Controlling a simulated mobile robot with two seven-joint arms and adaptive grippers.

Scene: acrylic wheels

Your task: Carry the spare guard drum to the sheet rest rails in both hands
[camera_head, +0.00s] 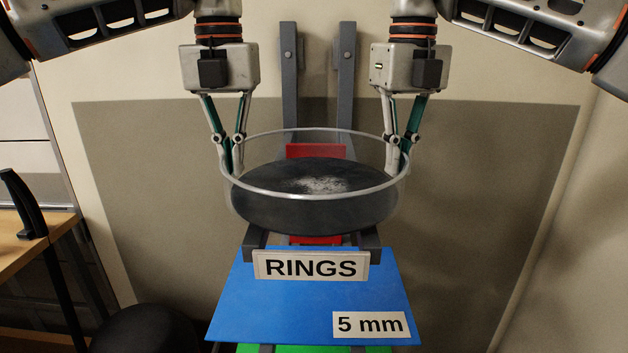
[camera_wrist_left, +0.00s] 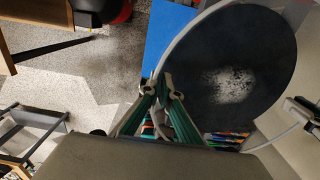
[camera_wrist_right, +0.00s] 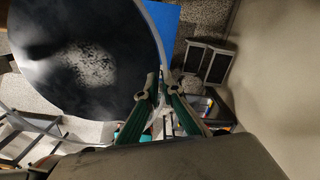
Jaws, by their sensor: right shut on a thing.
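The spare guard drum (camera_head: 318,195) is a wide, round, dark-faced piece with a clear pale rim, seen roughly level in the head view. My left gripper (camera_head: 233,168) is at its left edge, fingers close together at the rim; the left wrist view shows the dark face (camera_wrist_left: 235,75) beside the fingertips. My right gripper (camera_head: 398,168) is shut on its right edge; the face also shows in the right wrist view (camera_wrist_right: 85,60). Two grey rails (camera_head: 290,75) run up the wall behind, and dark bracket ends show below the drum. Whether the drum touches them is hidden.
A RINGS label (camera_head: 311,266) is on the front below the drum. A blue sheet (camera_head: 270,305) with a 5 mm label lies under it, and a red piece (camera_head: 316,151) shows behind the drum. A wooden bench (camera_head: 30,245) stands at the left. Bare wall lies at the right.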

